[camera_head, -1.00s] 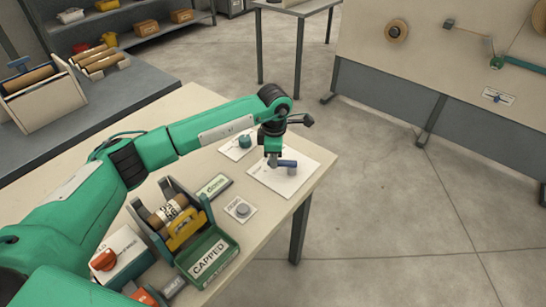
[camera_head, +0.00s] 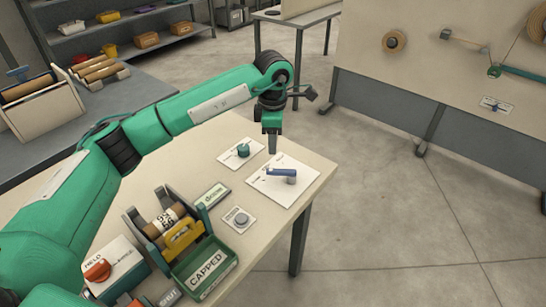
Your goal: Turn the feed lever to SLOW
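The feed lever (camera_head: 280,172) is a blue bar on a grey round pivot, mounted on a white plate (camera_head: 300,193) near the table's far right corner. Its blue arm points left from the pivot. The printed labels on the plate are too small to read, so I cannot tell which mark it points to. My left gripper (camera_head: 273,150) points down just behind and above the blue arm's left end, and seems apart from it. Its fingers show as one narrow grey piece, so their opening cannot be told. My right gripper is not in view.
A green knob (camera_head: 243,150) on a white card stands left of the lever plate. Nearer are a grey round button (camera_head: 241,218), a roll holder with a yellow part (camera_head: 184,240), a green "CAPPED" tray (camera_head: 228,265) and an orange knob (camera_head: 97,270). The table's right edge is close to the lever.

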